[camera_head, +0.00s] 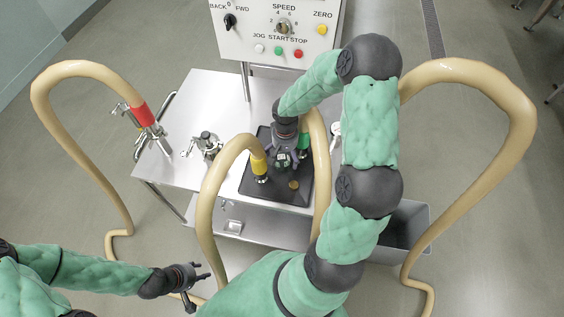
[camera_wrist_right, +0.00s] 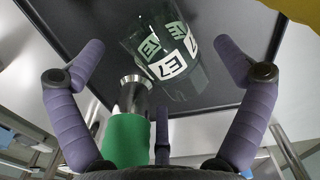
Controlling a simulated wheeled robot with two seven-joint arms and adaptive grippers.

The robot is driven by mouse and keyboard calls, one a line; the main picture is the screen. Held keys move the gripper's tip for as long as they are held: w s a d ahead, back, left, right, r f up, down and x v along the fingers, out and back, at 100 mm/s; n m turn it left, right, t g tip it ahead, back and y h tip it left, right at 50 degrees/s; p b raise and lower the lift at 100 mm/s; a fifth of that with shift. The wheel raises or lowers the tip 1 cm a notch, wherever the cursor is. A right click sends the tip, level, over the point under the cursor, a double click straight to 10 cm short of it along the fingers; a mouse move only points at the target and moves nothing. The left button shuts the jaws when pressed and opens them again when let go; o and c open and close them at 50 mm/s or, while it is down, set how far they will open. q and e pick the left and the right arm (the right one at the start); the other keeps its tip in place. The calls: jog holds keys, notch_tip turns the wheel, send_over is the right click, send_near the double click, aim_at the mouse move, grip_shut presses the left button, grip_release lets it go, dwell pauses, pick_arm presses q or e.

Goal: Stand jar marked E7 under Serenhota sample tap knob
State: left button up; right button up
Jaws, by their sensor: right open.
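The jar marked E7 (camera_wrist_right: 150,30) is dark clear glass with white labels reading E7. It stands on the black tray; in the head view its labelled top (camera_head: 282,160) shows just under my right gripper (camera_head: 284,150). In the right wrist view my right gripper (camera_wrist_right: 160,55) is open, its purple fingers spread wide on both sides of the jar and apart from it. My left gripper (camera_head: 196,283) is open and empty at the lower left, away from the table. No name Serenhota is readable, so I cannot tell which tap it marks.
The black tray (camera_head: 255,190) lies on a steel table (camera_head: 200,90). A green-sleeved hose end (camera_wrist_right: 125,140) stands close beside the jar. A yellow-sleeved hose end (camera_head: 259,167) and a brass disc (camera_head: 294,185) are near. Steel valves (camera_head: 208,145) and a red-sleeved hose (camera_head: 145,113) are left.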

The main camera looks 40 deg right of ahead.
notch_tip(320, 180, down, 2)
jog(key=shift+f, duration=0.1)
jog(key=c, duration=1.4)
jog(key=shift+r, duration=0.2)
jog(key=shift+r, duration=0.5)
notch_tip(320, 180, up, 2)
jog(key=shift+r+p, duration=0.15)
jog(key=shift+p, duration=0.4)
jog(key=shift+s+a+r+p, duration=0.35)
jog(key=shift+s+a+r, duration=1.25)
jog(key=shift+s, duration=0.15)
jog(key=shift+s+a+r+p, duration=0.35)
jog(key=shift+s+a+r, duration=1.2)
jog(key=shift+s, duration=0.2)
jog(key=shift+s+a+r+p, duration=0.35)
jog(key=shift+s+a+r, duration=1.2)
jog(key=shift+s, duration=0.2)
